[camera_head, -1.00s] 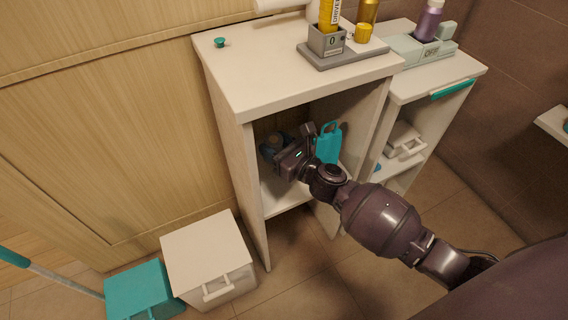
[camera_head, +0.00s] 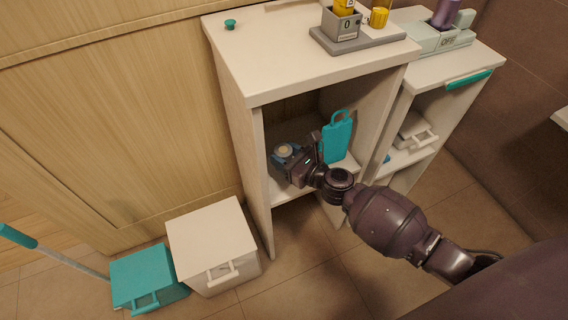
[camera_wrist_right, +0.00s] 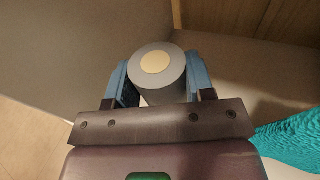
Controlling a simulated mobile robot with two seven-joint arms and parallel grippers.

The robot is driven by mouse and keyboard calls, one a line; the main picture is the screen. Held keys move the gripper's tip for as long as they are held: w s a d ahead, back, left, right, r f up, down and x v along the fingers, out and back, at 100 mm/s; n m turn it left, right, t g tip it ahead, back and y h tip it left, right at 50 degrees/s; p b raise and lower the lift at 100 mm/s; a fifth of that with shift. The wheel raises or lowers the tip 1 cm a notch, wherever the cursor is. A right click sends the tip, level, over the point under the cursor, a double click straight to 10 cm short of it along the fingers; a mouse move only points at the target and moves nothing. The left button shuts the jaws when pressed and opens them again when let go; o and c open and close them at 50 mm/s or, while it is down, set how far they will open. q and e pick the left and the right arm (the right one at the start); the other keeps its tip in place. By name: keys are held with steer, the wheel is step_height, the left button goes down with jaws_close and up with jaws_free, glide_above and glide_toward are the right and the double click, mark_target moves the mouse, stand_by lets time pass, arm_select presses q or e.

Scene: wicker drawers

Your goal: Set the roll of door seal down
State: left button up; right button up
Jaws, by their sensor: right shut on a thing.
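The roll of door seal (camera_wrist_right: 176,84) is a grey cylinder with a cream round centre. In the wrist view it sits between the two blue fingers of my right gripper (camera_wrist_right: 160,82), which is shut on it. In the head view the roll (camera_head: 285,150) shows small inside the open compartment of the white cabinet (camera_head: 233,120), held by my right gripper (camera_head: 288,153) near the left inner wall. I cannot tell whether the roll touches the shelf floor. My left gripper is not in view.
A teal handled object (camera_head: 337,140) stands in the compartment, right of my gripper. A grey tray (camera_head: 365,43) and a teal knob (camera_head: 230,25) are on the cabinet top. A white box (camera_head: 212,245) and a teal bin (camera_head: 146,275) stand on the floor.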

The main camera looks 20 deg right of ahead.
steer(key=shift+s+f, duration=0.15)
steer(key=shift+f, duration=0.8)
steer(key=shift+b, duration=0.35)
steer(key=shift+f, duration=0.2)
step_height(320, 180, down, 3)
steer(key=shift+f+b, duration=0.15)
steer(key=shift+b, duration=0.95)
steer(key=shift+f, duration=0.1)
steer(key=shift+r, duration=0.3)
steer(key=shift+f, duration=0.3)
steer(key=o, duration=1.1)
steer(key=shift+r, duration=0.1)
steer(key=shift+c, duration=0.2)
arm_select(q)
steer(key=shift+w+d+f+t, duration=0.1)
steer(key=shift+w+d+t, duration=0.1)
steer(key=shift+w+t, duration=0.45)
